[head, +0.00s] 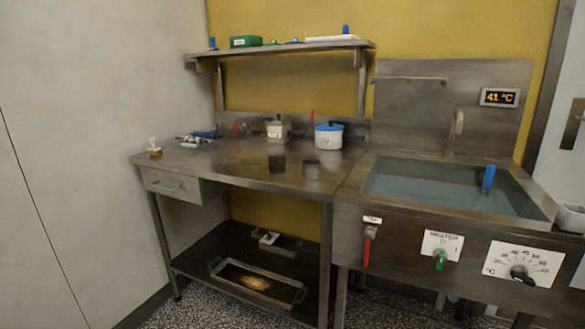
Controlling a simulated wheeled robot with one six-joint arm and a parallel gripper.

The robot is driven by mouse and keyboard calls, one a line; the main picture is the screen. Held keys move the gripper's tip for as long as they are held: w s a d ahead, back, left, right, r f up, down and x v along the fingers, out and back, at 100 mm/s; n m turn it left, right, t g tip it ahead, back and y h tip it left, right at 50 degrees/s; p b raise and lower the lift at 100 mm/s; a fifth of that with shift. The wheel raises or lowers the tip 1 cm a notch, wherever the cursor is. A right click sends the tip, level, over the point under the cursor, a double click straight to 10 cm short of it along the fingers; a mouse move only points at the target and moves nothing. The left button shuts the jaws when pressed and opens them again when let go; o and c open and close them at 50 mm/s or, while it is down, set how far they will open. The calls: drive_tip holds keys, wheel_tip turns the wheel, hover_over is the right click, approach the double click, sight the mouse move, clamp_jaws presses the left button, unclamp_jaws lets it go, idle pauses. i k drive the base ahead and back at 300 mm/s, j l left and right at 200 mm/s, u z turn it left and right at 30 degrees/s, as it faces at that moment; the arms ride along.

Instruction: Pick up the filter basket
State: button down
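I cannot tell for sure which thing is the filter basket. My gripper does not show in this view.
Behind them stand a white pot with a blue lid (328,138) and a beige container (277,130). A water-filled sink (540,208) adjoins on the right. A shelf (290,47) hangs above. A tray (300,297) lies below. The table's front left is mostly clear.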

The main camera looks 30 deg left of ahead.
sight(277, 163)
drive_tip(key=i+j, duration=0.3)
drive_tip(key=j, duration=0.15)
drive_tip(key=i+j, duration=0.25)
drive_tip(key=j, duration=0.2)
drive_tip(key=i+j, duration=0.3)
drive_tip(key=j, duration=0.15)
drive_tip(key=i+j, duration=0.25)
drive_tip(key=j, duration=0.25)
drive_tip(key=i+j, duration=0.3)
drive_tip(key=j, duration=0.15)
